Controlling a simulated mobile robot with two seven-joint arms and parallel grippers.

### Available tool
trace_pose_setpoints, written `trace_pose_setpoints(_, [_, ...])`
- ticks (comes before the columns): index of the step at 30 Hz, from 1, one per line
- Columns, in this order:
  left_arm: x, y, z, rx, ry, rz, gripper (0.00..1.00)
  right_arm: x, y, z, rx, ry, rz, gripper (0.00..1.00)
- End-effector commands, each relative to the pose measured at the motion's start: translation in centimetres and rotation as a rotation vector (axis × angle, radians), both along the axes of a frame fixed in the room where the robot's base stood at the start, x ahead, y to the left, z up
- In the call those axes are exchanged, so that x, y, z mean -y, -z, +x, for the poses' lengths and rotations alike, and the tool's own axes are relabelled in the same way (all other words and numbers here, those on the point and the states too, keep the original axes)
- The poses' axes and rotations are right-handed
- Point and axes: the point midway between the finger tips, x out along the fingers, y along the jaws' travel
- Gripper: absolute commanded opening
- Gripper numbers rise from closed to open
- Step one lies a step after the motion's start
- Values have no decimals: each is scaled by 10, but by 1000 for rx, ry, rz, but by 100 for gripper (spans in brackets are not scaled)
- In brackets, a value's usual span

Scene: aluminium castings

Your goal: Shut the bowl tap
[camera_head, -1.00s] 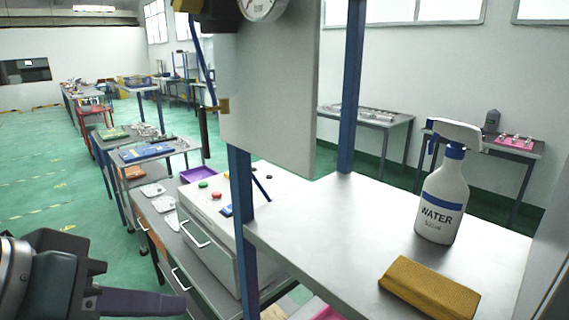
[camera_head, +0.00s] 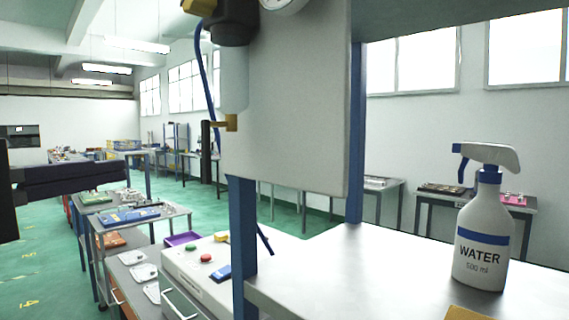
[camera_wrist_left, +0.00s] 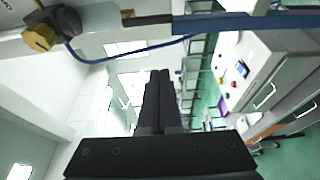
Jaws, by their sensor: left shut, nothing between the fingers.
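The bowl tap (camera_head: 231,122) is a small brass fitting below the clear filter bowl (camera_head: 234,80), at the left edge of the grey panel. Its dark lever (camera_head: 206,150) stands upright, left of the brass. The tap also shows at the top of the left wrist view (camera_wrist_left: 128,17), with the dark lever (camera_wrist_left: 148,20) beside it. My left gripper (camera_head: 126,174) is shut and empty, left of the lever and apart from it. Its closed fingers also show in the left wrist view (camera_wrist_left: 160,75). My right gripper is out of view.
A blue tube (camera_head: 203,70) hangs beside the bowl. A blue post (camera_head: 243,240) carries the grey panel (camera_head: 290,110). A spray bottle (camera_head: 484,235) stands on the shelf (camera_head: 350,270) at right. A white console (camera_head: 195,270) is below. Open space lies between gripper and lever.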

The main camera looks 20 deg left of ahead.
Motion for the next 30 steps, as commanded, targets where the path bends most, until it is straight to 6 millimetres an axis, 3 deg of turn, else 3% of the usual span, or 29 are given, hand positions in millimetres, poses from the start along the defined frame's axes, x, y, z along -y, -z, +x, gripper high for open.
trace_pose_setpoints(16, [6, -4, 98, -1, 1, 3, 0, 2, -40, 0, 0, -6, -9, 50])
trace_pose_setpoints(21, [30, -4, 86, -4, 2, -1, 0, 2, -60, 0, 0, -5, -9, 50])
trace_pose_setpoints(30, [43, 0, 80, -2, 1, 2, 0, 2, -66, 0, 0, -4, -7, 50])
